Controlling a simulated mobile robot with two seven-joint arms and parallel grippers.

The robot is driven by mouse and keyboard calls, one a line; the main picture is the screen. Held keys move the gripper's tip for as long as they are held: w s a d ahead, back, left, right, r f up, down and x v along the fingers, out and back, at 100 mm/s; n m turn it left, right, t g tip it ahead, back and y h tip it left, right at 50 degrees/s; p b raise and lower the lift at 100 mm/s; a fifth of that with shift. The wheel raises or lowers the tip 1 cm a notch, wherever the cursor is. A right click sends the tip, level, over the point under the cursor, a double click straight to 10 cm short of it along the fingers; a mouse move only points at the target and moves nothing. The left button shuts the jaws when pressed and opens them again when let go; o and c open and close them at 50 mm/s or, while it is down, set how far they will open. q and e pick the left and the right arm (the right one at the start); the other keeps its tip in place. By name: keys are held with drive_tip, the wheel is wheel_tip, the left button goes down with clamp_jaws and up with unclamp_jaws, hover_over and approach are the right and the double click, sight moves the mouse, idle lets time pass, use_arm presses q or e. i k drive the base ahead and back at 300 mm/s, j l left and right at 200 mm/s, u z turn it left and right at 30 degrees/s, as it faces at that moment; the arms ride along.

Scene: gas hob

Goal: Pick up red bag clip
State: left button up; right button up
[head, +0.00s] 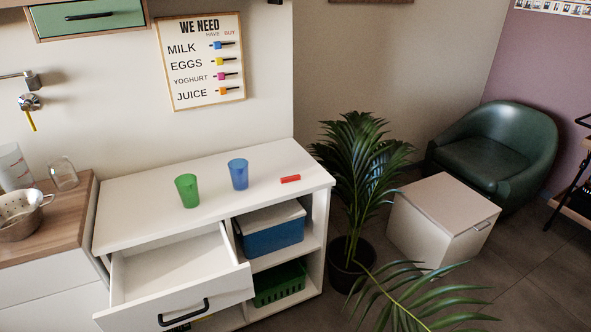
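A small red bag clip (290,179) lies flat on the white cabinet top (268,200), near its right end. It is to the right of a blue cup (238,174) and apart from it. Neither of my grippers is in the head view, and nothing touches the clip.
A green cup (188,190) stands left of the blue cup. An open, empty-looking drawer (172,270) juts out below the cabinet top. A blue bin (271,236) and a green basket (279,285) fill the shelves. A potted palm (352,190) stands close to the cabinet's right side.

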sight(294, 179)
drive_tip(key=i+l+u, duration=0.1)
drive_tip(key=i+l, duration=0.3)
drive_tip(key=i+l+u, duration=0.1)
drive_tip(key=i+l, duration=0.3)
drive_tip(key=l, duration=0.2)
